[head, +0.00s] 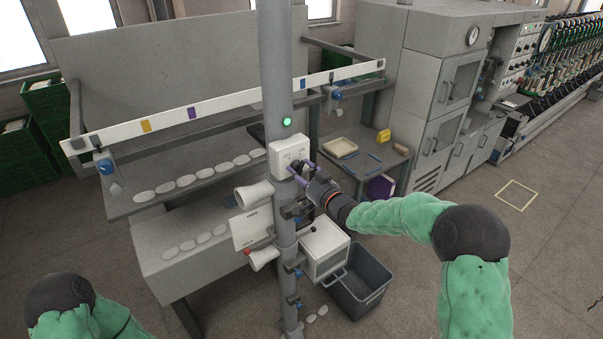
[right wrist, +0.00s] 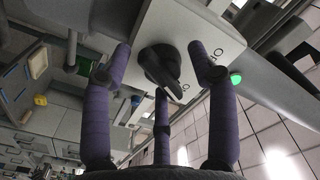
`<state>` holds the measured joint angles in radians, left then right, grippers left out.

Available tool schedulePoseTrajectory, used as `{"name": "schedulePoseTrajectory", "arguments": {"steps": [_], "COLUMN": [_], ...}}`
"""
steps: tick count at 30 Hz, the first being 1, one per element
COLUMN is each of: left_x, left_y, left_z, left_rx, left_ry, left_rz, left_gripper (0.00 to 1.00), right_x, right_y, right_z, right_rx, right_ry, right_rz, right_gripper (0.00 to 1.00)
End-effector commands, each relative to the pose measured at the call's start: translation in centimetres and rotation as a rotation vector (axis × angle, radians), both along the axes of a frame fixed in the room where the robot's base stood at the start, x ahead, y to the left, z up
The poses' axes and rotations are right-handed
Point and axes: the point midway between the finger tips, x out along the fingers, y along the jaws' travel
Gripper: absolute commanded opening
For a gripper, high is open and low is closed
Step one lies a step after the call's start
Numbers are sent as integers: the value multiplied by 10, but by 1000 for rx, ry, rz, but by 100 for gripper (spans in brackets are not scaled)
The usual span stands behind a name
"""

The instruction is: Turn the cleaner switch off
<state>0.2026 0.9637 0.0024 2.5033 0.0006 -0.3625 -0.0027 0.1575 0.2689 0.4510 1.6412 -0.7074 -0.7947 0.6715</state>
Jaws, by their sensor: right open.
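The cleaner switch is a black rotary knob (right wrist: 160,66) on a white box (head: 289,150) fixed to the grey column. In the right wrist view the knob's ridge points to the lower right, and small markings show on the box face. A green lamp (head: 287,121) glows just above the box. My right gripper (head: 301,172) is at the lower right of the box, in front of the knob. In the right wrist view its purple fingers (right wrist: 160,60) are spread around the knob, apart from it. My left gripper is out of view.
The grey column (head: 278,80) carries the box, with white cones (head: 254,195) and a lidded white box (head: 324,249) lower down. A grey bin (head: 358,282) stands on the floor below. A shelf with white discs (head: 185,181) is left, a small table (head: 372,162) behind right.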

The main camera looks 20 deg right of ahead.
Motion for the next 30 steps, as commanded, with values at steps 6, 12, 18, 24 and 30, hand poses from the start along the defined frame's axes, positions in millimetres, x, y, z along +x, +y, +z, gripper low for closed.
{"name": "schedulePoseTrajectory", "arguments": {"steps": [6,12,18,24,30], "left_x": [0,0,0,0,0], "left_y": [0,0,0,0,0], "left_z": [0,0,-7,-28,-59], "left_rx": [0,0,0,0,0], "left_ry": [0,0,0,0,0], "left_rz": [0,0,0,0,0], "left_gripper": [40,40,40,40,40], "right_x": [0,-1,-1,-1,-1], "right_y": [0,1,1,1,1], "right_z": [0,-1,-3,-7,-10], "right_rx": [0,-1,-25,-106,-248], "right_ry": [1,2,-6,-36,-86], "right_rz": [1,2,3,4,3], "right_gripper": [20,5,5,5,5]}}
